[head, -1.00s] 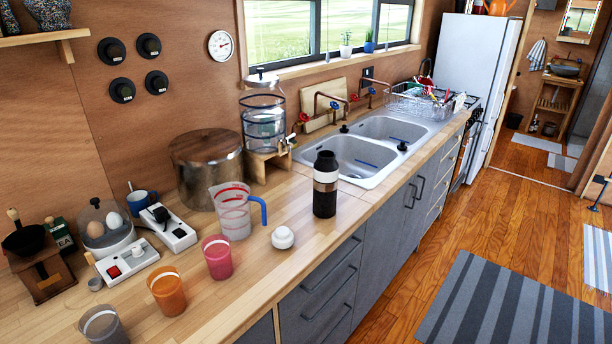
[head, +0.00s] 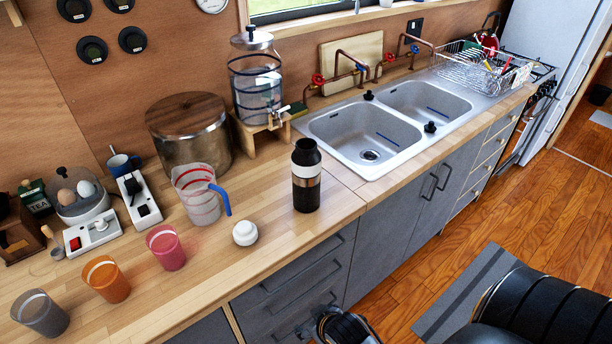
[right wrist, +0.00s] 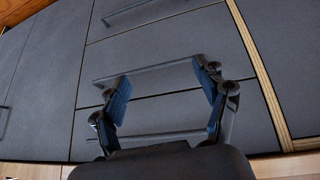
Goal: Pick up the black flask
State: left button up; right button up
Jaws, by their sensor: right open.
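The black flask (head: 306,176) stands upright on the wooden counter, left of the sink, with a silvery band round its middle. My right gripper (head: 340,328) is at the bottom edge of the head view, in front of the drawers and below the counter top, apart from the flask. In the right wrist view my right gripper (right wrist: 157,108) is open and empty, facing the grey drawer fronts. The flask is not in the right wrist view. My left gripper is not in view.
Pink, orange and grey cups line the counter's left part. The double sink (head: 365,130) lies to the right. Drawer handles (right wrist: 150,70) stick out near the right gripper.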

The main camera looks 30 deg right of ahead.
jog(key=w+d+r+m+t+h, duration=0.1)
jog(key=w+d+r+t, duration=0.25)
jog(key=r, duration=0.55)
jog(key=w+d+r+m+t+h, duration=0.1)
jog(key=w+d+r+t, duration=0.1)
jog(key=w+r, duration=0.5)
jog(key=m+t+h+p, duration=0.2)
jog(key=t, duration=0.3)
send_near(310, 152)
jog(key=p+x, duration=0.1)
jog(key=x, duration=0.5)
jog(key=shift+w+a+p, duration=0.1)
jog(key=shift+w+p, duration=0.15)
jog(key=shift+p, duration=0.05)
jog(key=shift+w, duration=0.5)
jog(key=shift+w+r+p, duration=0.1)
jog(key=shift+w+p, duration=0.1)
jog(key=shift+p, duration=0.1)
jog(key=p+x, duration=0.1)
jog(key=x, duration=0.1)
jog(key=p+x, duration=0.1)
jog(key=x, duration=0.1)
jog(key=shift+w+d, duration=0.1)
jog(key=shift+d, duration=0.25)
jog(key=shift+w, duration=0.2)
jog(key=shift+s, duration=0.1)
jog(key=shift+c, duration=0.4)
